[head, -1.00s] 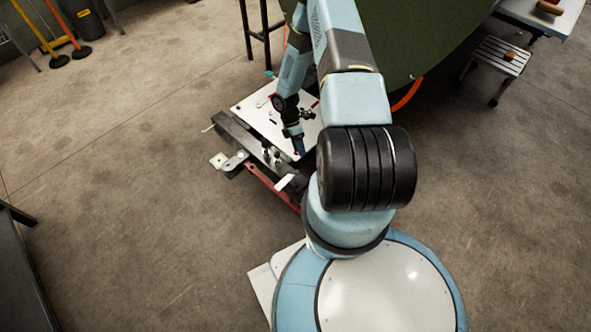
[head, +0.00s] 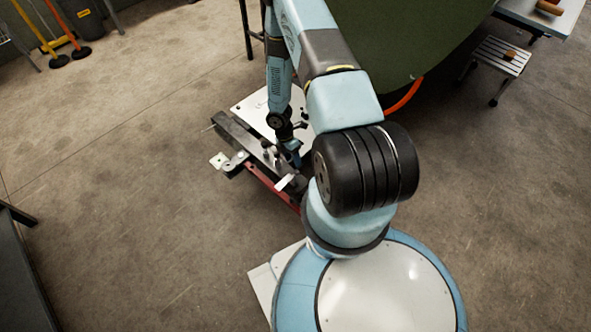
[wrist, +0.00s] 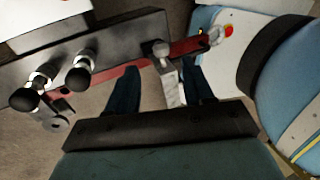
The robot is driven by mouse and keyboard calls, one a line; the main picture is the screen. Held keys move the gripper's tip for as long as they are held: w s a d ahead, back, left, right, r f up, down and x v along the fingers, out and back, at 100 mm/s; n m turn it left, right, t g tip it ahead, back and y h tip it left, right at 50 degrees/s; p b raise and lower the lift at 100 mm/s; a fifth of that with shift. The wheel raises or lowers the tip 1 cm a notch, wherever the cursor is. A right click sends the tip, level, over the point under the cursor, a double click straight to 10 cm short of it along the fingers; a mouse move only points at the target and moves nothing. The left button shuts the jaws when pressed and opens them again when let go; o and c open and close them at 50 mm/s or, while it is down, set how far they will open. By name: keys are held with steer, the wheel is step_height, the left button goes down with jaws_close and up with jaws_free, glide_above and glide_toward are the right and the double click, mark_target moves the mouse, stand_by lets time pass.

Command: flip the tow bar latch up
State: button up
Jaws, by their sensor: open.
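The tow bar has a dark grey beam (head: 238,137) and a red bar (head: 262,180), and lies low in front of me. The red bar also shows in the wrist view (wrist: 125,77). A pale metal plate (wrist: 171,87) with a rounded grey head at its upper end appears to be the latch; its pale end shows in the head view (head: 284,182). My gripper (wrist: 160,72) is open, its two dark fingers apart on either side of the plate in the picture. Contact cannot be told. In the head view my gripper (head: 294,160) partly hides the beam.
Several black ball knobs (wrist: 76,79) stand on the beam left of my fingers. A pale bracket (head: 228,161) projects at its left. A white panel (head: 255,106) lies behind. The green fuselage (head: 420,35) stands behind at right. Open floor lies left.

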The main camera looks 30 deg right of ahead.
mark_target(296, 171)
steer(key=x, duration=0.6)
steer(key=shift+s+f, duration=0.1)
steer(key=shift+f, duration=0.2)
steer(key=shift+c, duration=0.5)
jaws_close()
